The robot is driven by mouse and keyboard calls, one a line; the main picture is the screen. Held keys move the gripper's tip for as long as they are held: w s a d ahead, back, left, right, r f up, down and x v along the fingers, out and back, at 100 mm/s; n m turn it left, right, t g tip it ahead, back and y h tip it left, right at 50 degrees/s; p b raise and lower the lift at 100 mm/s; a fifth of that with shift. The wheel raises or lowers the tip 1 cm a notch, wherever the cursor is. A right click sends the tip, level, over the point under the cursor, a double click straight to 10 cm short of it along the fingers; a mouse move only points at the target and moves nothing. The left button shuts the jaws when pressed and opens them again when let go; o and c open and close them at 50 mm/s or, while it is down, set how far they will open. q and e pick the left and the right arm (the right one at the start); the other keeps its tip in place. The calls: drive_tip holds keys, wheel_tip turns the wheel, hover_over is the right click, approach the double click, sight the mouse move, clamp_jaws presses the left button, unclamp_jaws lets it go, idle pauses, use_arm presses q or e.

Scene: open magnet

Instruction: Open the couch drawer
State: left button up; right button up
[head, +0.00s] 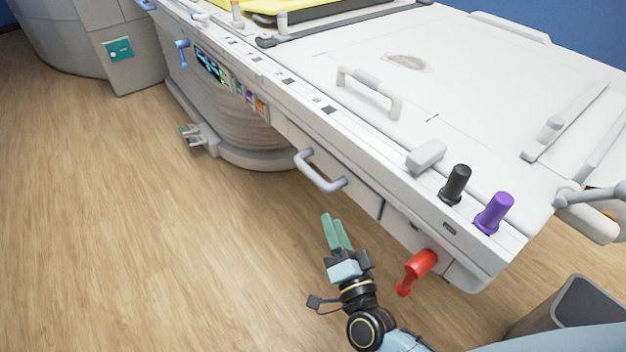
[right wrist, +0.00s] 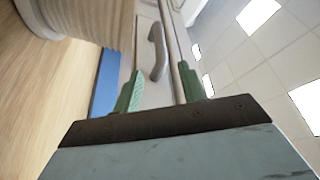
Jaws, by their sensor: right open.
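The white couch (head: 440,60) runs from the upper left to the lower right in the head view. A drawer front (head: 358,187) with a grey bar handle (head: 318,176) is in its near side and looks flush with the panel. My right gripper (head: 331,217) is open and empty, just below the handle and apart from it in the head view. In the right wrist view its green fingers (right wrist: 160,82) stand apart, and the grey handle (right wrist: 157,52) shows beyond them, between the fingertips. My left gripper is not in view.
A red knob (head: 420,264) sticks out of the couch side, right of my right gripper. A black knob (head: 456,184) and a purple knob (head: 495,212) stand on the couch corner. A grey bin (head: 580,308) is at the lower right. The wooden floor (head: 150,250) at left is clear.

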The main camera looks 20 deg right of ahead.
sight(315, 177)
drive_tip(key=b+x, duration=0.1)
drive_tip(key=x, duration=1)
drive_tip(key=shift+w+r+b, duration=0.1)
drive_tip(key=shift+w+b, duration=0.25)
drive_tip(key=shift+b, duration=0.05)
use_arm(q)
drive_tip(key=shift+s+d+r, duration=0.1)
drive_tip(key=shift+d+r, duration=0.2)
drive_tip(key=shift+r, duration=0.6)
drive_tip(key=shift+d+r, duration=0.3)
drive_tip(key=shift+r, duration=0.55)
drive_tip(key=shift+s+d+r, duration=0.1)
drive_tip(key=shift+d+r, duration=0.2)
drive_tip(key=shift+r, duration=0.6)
use_arm(e)
drive_tip(key=shift+w+r, duration=0.15)
drive_tip(key=shift+w, duration=0.35)
clamp_jaws()
